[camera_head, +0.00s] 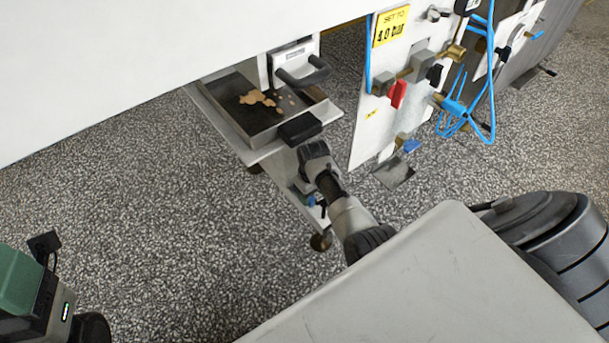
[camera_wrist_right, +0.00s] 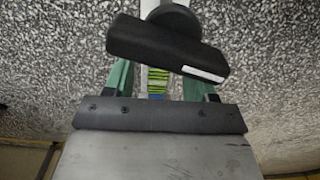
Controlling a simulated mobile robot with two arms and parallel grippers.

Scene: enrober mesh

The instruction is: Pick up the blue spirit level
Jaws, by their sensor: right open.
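A small blue piece (camera_head: 312,200), which looks like the spirit level, shows beside my right arm at the pale strip below the tray in the head view. In the right wrist view a blue patch (camera_wrist_right: 157,97) shows under a yellow-green striped piece, between two green parts; a black bar hides the rest. I cannot tell whether both are the level.
A metal tray (camera_head: 226,118) with brown residue stands under the white machine body (camera_head: 130,75). A valve panel (camera_head: 385,125) with blue hoses is to the right. A green and black body (camera_head: 20,290) is at lower left. Speckled floor (camera_head: 150,210) at left is clear.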

